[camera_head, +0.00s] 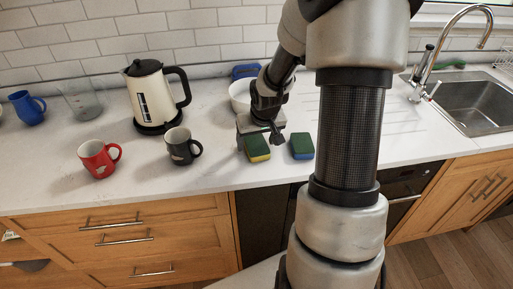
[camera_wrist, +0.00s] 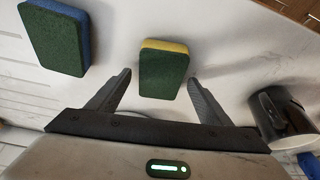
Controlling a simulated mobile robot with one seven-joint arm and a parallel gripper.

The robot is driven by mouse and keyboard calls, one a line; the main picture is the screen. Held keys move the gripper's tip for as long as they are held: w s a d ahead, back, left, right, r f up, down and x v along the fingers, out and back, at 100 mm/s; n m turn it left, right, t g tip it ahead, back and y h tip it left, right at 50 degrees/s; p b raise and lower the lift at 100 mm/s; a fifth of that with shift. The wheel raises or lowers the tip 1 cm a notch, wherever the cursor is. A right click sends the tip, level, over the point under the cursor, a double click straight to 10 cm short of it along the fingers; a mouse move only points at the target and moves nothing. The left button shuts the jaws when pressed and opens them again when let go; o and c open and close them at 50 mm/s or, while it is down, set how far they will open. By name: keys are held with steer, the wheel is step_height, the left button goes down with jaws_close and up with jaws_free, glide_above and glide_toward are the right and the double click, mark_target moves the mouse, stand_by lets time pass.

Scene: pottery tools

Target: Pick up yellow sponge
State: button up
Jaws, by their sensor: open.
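The yellow sponge (camera_head: 257,149) has a dark green top and lies on the white counter (camera_head: 215,172). In the wrist view the yellow sponge (camera_wrist: 163,70) sits ahead of and between my fingers, with its yellow edge on the far side. My gripper (camera_head: 258,133) is above and just behind it in the head view. In the wrist view my gripper (camera_wrist: 160,82) is open, with one finger on each side of the sponge's near end and a gap on both sides. Nothing is held.
A blue sponge with a green top (camera_head: 302,146) lies right of the yellow one. A black mug (camera_head: 181,148) and red mug (camera_head: 97,160) stand to the left, with a kettle (camera_head: 152,98) behind. A white bowl (camera_head: 240,97) is behind my gripper.

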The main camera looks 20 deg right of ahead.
mark_target(256, 144)
steer(key=c, duration=0.7)
steer(key=shift+c, duration=0.2)
step_height(256, 144, up, 11)
steer(key=p, duration=0.2)
steer(key=shift+f, duration=0.2)
